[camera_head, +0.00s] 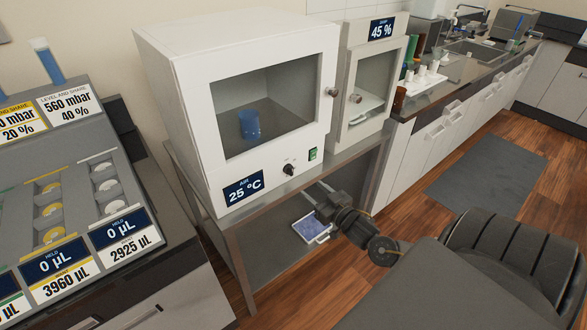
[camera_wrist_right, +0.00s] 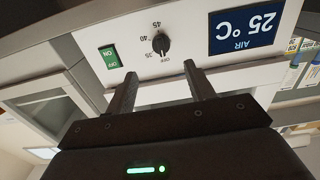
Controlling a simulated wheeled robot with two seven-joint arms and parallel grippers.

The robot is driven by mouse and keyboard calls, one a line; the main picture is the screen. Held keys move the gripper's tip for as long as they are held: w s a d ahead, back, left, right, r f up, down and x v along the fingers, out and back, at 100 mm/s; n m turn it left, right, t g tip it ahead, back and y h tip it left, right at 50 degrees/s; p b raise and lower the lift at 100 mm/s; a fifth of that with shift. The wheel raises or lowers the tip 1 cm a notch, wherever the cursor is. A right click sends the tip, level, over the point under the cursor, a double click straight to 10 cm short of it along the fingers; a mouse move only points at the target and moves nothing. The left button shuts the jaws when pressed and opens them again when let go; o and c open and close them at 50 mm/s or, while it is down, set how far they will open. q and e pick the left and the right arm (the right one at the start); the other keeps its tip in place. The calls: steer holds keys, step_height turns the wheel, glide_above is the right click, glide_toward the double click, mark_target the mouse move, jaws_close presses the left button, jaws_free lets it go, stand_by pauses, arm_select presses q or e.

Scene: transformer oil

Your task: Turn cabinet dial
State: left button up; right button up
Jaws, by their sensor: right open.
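A white cabinet (camera_head: 195,75) with a glass door stands on a metal table. Its small black dial (camera_head: 289,169) is on the lower front panel, between the 25 °C label (camera_head: 243,188) and a green switch (camera_head: 312,154). In the right wrist view, upside down, the dial (camera_wrist_right: 162,45) shows with marks 35, 40 and 45 and OFF. My right gripper (camera_head: 318,190) is below and in front of the dial. In the wrist view its two fingers (camera_wrist_right: 157,88) are apart and empty, pointing toward the panel without touching the dial. My left gripper is not in view.
A blue beaker (camera_head: 249,124) is inside the cabinet. A second cabinet (camera_head: 375,80) labelled 45 % stands to its right. A blue-and-white item (camera_head: 311,229) lies on the table's lower shelf. A dosing console (camera_head: 70,190) is at left.

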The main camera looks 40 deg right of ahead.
mark_target(292, 172)
steer(key=w, duration=0.3)
steer(key=w+p, duration=0.1)
steer(key=w, duration=0.7)
steer(key=shift+r+p, duration=0.25)
steer(key=shift+p, duration=0.15)
steer(key=c, duration=0.9)
